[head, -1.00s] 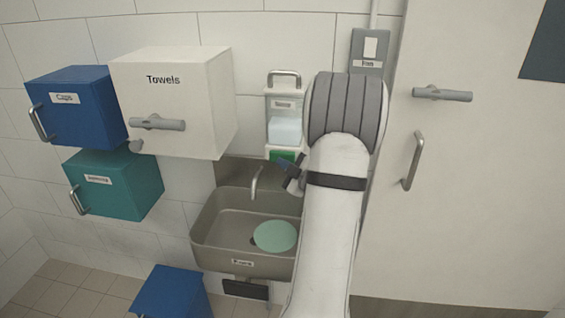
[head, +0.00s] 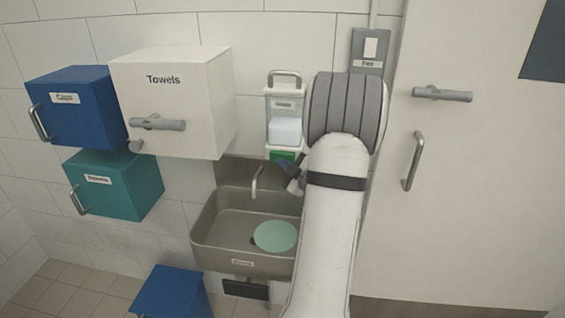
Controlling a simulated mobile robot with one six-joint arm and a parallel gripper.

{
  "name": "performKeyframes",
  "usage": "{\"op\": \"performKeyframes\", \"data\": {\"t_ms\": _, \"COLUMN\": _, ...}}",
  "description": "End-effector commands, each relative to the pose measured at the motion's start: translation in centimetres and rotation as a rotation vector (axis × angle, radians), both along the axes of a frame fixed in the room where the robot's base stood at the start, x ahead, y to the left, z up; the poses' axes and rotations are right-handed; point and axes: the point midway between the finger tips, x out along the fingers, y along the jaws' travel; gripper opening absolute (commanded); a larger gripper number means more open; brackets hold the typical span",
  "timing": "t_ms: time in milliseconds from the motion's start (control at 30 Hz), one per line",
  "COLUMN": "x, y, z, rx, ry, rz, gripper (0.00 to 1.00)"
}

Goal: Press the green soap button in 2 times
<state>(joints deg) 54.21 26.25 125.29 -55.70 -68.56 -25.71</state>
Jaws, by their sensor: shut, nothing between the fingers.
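The green soap button (head: 281,156) is at the bottom of the white soap dispenser (head: 285,101) on the tiled wall, above the sink. My gripper (head: 283,163) is shut and empty. Its dark fingertips are at the lower right of the green button, very close to it. I cannot tell whether they touch it or whether the button is pushed in. My arm's wrist and white link hide the area to the right of the button.
Below is a metal sink (head: 215,240) with a faucet (head: 256,181) and a pale green disc (head: 275,236) in it. A white Towels cabinet (head: 190,110) juts out at the left. A fan switch (head: 369,50) and door (head: 470,200) are at the right.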

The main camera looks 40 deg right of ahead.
Motion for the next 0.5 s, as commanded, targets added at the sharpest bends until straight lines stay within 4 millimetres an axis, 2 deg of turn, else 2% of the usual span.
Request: {"op": "performKeyframes", "data": {"t_ms": 500, "x": 0.5, "y": -0.8, "z": 0.03, "rx": -0.004, "ry": -0.005, "rz": -0.006, "gripper": 0.0}}
